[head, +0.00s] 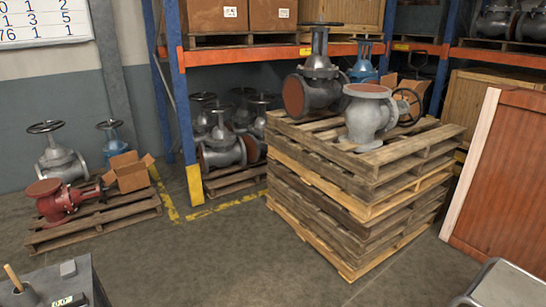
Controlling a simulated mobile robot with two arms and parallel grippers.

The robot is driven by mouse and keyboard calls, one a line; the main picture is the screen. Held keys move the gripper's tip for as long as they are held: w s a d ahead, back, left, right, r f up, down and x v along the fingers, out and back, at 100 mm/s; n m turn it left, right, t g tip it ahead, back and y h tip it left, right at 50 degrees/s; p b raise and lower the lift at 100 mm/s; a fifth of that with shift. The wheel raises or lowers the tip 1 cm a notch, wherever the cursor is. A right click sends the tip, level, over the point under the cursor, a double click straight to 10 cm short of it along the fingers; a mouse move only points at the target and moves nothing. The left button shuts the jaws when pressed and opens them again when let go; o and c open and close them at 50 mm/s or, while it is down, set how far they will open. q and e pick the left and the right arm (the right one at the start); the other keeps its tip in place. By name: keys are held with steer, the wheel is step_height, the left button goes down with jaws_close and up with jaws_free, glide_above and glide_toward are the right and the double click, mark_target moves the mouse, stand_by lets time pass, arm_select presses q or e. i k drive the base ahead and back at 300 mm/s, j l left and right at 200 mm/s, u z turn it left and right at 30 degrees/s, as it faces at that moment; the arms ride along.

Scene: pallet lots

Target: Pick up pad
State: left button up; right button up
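No object shows clearly as the pad. A small grey block (68,268) lies on top of a dark grey surface (50,282) in the bottom left corner; it is too small to tell whether it is the pad. A wooden handle (13,278) and a small green-lit display or label (63,300) are beside it on the same surface. The lower part of this surface is cut off by the picture's edge. Neither my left gripper nor my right gripper is in view.
A tall pallet stack (360,195) with valves on top stands right of centre. A low pallet (95,222) holds valves and an open carton (128,172) at left. Blue-and-orange racking (185,100) stands behind. A reddish-brown panel (505,180) leans at right. The floor (220,265) between is clear.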

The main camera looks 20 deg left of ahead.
mark_target(68, 270)
steer(key=i+l+u, duration=0.15)
steer(key=i, duration=0.25)
steer(key=i+l+u, duration=0.15)
steer(key=i, duration=0.3)
steer(key=i+j+u, duration=0.1)
steer(key=u, duration=0.3)
steer(key=i+u, duration=0.3)
steer(key=u, duration=0.15)
steer(key=i+l+u, duration=0.1)
steer(key=u, duration=0.3)
steer(key=i+l+u, duration=0.1)
steer(key=i+u, duration=0.15)
steer(key=u, duration=0.2)
steer(key=i+u, duration=0.2)
steer(key=u, duration=0.25)
steer(key=i+l+u, duration=0.2)
steer(key=u, duration=0.2)
steer(key=i+l+u, duration=0.15)
steer(key=u, duration=0.3)
steer(key=i+l+u, duration=0.2)
steer(key=u, duration=0.25)
steer(key=l+u, duration=0.4)
steer(key=i+l+u, duration=0.15)
steer(key=l+u, duration=0.15)
steer(key=u, duration=0.15)
